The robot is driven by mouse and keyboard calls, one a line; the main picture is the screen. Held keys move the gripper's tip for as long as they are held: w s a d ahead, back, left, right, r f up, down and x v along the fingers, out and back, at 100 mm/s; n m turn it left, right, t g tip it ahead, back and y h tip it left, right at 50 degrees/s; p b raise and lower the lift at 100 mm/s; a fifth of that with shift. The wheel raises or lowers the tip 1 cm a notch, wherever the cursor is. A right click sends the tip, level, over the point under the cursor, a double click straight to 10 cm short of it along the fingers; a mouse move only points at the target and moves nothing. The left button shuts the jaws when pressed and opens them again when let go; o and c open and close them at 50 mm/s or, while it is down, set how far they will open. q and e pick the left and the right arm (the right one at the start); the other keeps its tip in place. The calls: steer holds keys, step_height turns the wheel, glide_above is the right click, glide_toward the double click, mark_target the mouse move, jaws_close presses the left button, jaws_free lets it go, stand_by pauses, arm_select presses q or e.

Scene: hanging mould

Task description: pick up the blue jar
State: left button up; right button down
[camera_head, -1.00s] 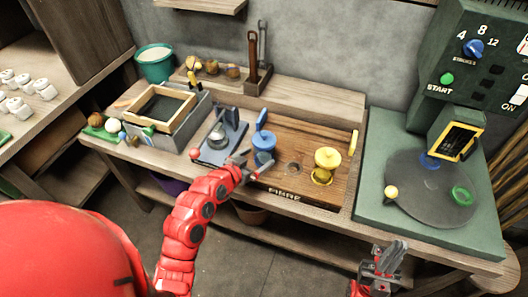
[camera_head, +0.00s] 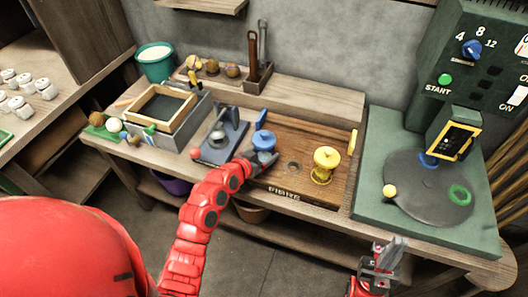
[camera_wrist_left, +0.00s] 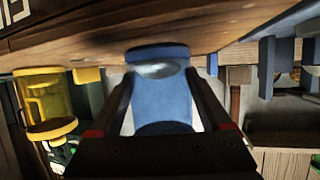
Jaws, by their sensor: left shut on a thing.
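The blue jar (camera_head: 264,140) is at the left end of the brown wooden board (camera_head: 290,180). My left gripper (camera_head: 264,159) reaches it from the front and is shut on it. In the left wrist view the blue jar (camera_wrist_left: 160,100) sits between the two dark fingers (camera_wrist_left: 160,112), one on each side. The jar is close to the wood surface; I cannot tell whether it touches it. My right gripper (camera_head: 385,258) is low at the right, in front of the bench and away from the jar; its finger gap is unclear.
A yellow jar (camera_head: 325,165) stands right of the blue one and shows in the wrist view (camera_wrist_left: 45,105). A grey-blue press (camera_head: 220,138) is close on the left. A green machine with a dark disc (camera_head: 428,190) is at the right. Space above the board is open.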

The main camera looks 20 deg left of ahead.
mark_target(264, 146)
arm_select(q)
jaws_close()
steer(key=shift+r, duration=0.5)
step_height(264, 146, up, 2)
steer(key=shift+r+b, duration=0.25)
steer(key=shift+b, duration=0.2)
steer(key=s+r+p, duration=0.2)
steer(key=s, duration=1.3)
steer(key=s+r+p, duration=0.7)
steer(key=p, duration=0.4)
steer(key=shift+a+r+p, duration=0.3)
steer(key=shift+a, duration=0.1)
